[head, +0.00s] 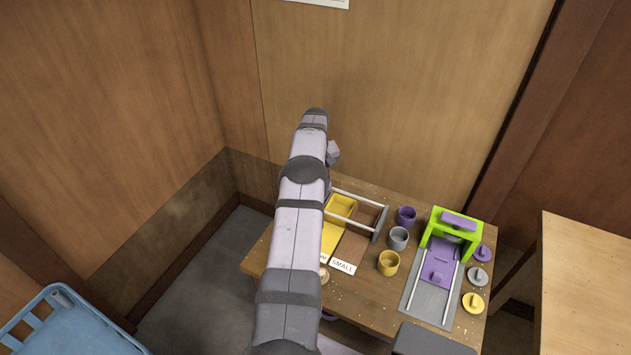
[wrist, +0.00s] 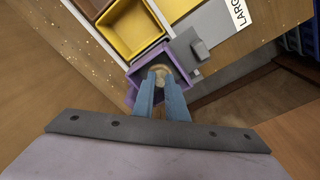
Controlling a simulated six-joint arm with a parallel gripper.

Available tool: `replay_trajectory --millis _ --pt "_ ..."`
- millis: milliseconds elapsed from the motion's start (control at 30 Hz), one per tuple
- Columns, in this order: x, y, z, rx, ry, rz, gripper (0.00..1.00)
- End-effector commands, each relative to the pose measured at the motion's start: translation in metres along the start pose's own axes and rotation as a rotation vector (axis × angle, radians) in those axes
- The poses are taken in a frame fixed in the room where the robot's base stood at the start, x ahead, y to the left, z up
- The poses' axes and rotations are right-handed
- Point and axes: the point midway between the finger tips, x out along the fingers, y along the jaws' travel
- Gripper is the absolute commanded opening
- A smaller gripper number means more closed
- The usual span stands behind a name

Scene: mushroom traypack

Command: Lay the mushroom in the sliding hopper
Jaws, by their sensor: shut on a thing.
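In the wrist view my gripper (wrist: 161,76) has its two blue fingers shut on the pale beige mushroom (wrist: 160,67). The fingers and mushroom are over the opening of a small purple box (wrist: 136,70). I cannot tell whether the mushroom touches the box floor; the fingers hide part of it. A yellow open box (wrist: 133,28) stands beside the purple one; a yellow box also shows between rails in the head view (head: 341,206). There my arm hides the gripper and held mushroom. Which box is the sliding hopper is not clear.
A grey knobbed piece (wrist: 188,48) lies close by the purple box. On the table, purple (head: 406,216), grey (head: 398,238) and yellow (head: 388,262) cups stand right of the rails. A green-framed purple slide (head: 438,262) and several knobbed lids are farther right.

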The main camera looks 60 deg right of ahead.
Motion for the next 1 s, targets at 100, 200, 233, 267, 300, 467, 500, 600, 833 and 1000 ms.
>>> replay_trajectory --millis 100,200,233,267,300,467,500,600,833,1000 --pt "0.004 0.0 0.0 0.0 0.0 0.0 0.01" --pt "0.003 0.0 0.0 0.0 0.0 0.0 0.31" --pt "0.003 0.0 0.0 0.0 0.0 0.0 0.31" --pt "0.003 0.0 0.0 0.0 0.0 0.0 0.31" --pt "0.003 0.0 0.0 0.0 0.0 0.0 0.31" --pt "0.003 0.0 0.0 0.0 0.0 0.0 0.31" --pt "0.002 0.0 0.0 0.0 0.0 0.0 0.31" --pt "-0.001 0.0 0.0 0.0 0.0 0.0 0.31" --pt "-0.022 0.001 -0.001 0.0 0.004 0.002 0.31" --pt "-0.052 0.001 -0.001 0.0 0.004 0.002 0.31"
